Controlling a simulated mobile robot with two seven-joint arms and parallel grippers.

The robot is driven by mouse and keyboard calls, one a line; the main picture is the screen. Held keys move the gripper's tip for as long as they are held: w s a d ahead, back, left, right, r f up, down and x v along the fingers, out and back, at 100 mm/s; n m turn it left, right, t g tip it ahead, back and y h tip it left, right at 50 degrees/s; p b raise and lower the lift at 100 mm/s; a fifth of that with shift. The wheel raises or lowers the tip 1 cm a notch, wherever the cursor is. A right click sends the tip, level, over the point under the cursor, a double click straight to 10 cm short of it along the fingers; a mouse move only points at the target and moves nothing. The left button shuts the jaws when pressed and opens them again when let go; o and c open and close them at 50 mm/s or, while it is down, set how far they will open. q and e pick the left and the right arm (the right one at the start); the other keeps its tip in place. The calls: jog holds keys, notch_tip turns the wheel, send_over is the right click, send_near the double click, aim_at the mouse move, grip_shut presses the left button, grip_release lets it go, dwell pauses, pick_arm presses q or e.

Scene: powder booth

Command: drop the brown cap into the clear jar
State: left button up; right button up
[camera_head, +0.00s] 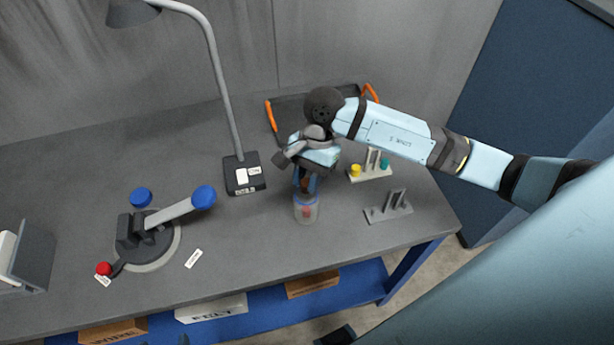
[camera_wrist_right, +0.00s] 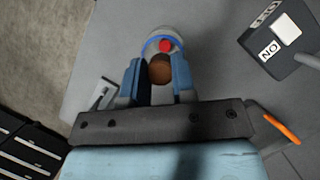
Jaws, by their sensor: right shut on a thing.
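The clear jar (camera_head: 307,212) stands on the grey table below my right gripper. It has a blue rim, and something red shows inside it. My right gripper (camera_head: 306,184) points down over the jar, shut on the brown cap (camera_head: 307,184). In the right wrist view the brown cap (camera_wrist_right: 160,70) sits between the two blue fingers (camera_wrist_right: 158,80). The jar's blue rim (camera_wrist_right: 148,42) and the red thing (camera_wrist_right: 166,45) show just beyond it. I cannot tell whether the cap is above the rim or partly within it. My left gripper is not in view.
A lamp (camera_head: 245,174) stands left of the jar. A stand with yellow and teal caps (camera_head: 370,174) and an empty grey rack (camera_head: 388,208) are to the right. A lever device (camera_head: 150,235) is at the left, and an orange-handled tray (camera_head: 290,105) lies behind.

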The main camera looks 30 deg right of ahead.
jog(key=shift+b, duration=0.45)
dwell(0.4)
jog(key=o, duration=1)
jog(key=b+v, duration=0.2)
jog(key=v, duration=1.1)
jog(key=shift+w+d+r, duration=0.15)
jog(key=shift+r, duration=0.2)
jog(key=shift+f, duration=0.1)
